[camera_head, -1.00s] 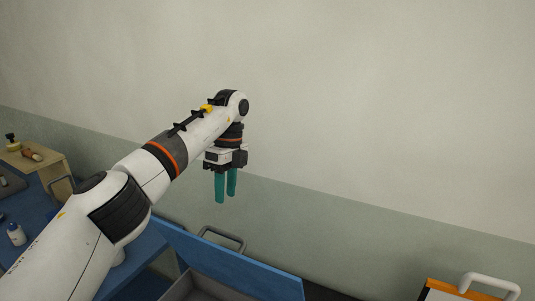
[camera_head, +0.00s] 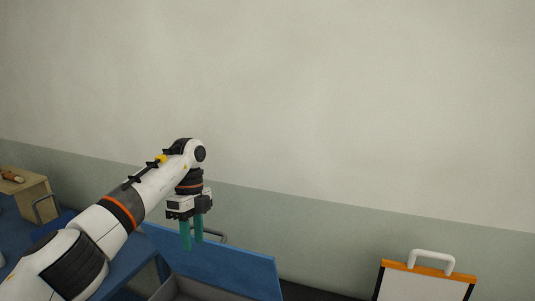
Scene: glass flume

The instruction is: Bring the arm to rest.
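My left arm (camera_head: 155,190) reaches in from the lower left, with its wrist bent and the gripper pointing down. The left gripper (camera_head: 192,242) has two teal fingers with a narrow gap between them and nothing held. In the picture its fingertips overlap the upper left part of a blue lid (camera_head: 235,264) standing open on a grey box (camera_head: 190,290). Whether they touch the lid I cannot tell. My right gripper is not in view.
A metal handle (camera_head: 212,236) shows behind the lid. A wooden stand (camera_head: 32,190) is at the far left by a blue surface (camera_head: 128,262). A white board with an orange top edge (camera_head: 400,266) and pale handle (camera_head: 432,253) stands at lower right. The wall behind is bare.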

